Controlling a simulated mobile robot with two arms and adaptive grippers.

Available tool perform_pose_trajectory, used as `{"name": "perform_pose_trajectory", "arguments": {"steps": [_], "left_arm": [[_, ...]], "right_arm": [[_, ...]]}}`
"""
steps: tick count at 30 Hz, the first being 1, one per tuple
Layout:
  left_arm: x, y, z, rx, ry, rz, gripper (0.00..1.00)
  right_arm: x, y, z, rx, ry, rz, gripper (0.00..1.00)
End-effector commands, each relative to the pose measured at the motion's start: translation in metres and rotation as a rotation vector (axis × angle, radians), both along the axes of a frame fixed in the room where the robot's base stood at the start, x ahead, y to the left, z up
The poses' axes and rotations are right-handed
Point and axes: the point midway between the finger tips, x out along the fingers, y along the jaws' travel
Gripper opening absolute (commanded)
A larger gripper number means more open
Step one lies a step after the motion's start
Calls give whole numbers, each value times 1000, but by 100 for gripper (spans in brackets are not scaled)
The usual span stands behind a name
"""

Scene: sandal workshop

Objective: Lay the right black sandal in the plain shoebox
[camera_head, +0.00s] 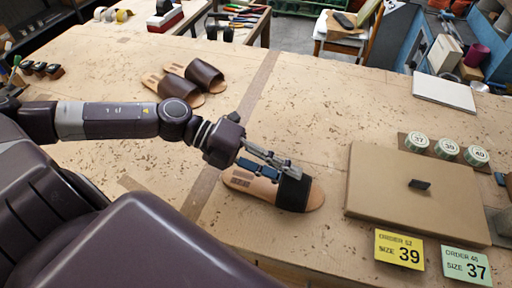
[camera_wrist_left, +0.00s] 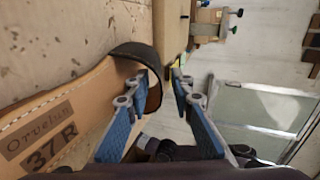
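The black-strapped sandal (camera_head: 309,196) lies flat on the workbench, sole down. Its tan insole reads 37 R in the left wrist view (camera_wrist_left: 56,146). My left gripper (camera_head: 284,171) is at the strap's edge. In the left wrist view (camera_wrist_left: 160,80) its blue-padded fingers are apart, one over the insole side and one outside, with the strap (camera_wrist_left: 154,94) edge between them. I cannot tell whether they touch it. A plain brown shoebox (camera_head: 385,190) lies right of the sandal, its flat top showing a small black tab (camera_head: 419,184).
A yellow size 39 card (camera_head: 398,250) and a green size 37 card (camera_head: 466,266) stand before the box. Several round labelled tins (camera_head: 447,149) sit behind it. Brown sandals (camera_head: 205,76) lie further back. The bench's middle is clear.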

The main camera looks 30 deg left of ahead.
Motion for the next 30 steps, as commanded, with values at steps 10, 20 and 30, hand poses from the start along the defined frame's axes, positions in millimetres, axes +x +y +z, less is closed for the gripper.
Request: {"name": "perform_pose_trajectory", "arguments": {"steps": [10,20,30], "left_arm": [[-11,36,20,4,9,-3,22],[-19,68,31,2,0,-1,22],[-20,73,30,-1,-3,-1,22]], "right_arm": [[0,0,27,0,0,0,40],[0,1,53,1,-1,-1,40],[1,3,54,4,-1,-2,40]]}}
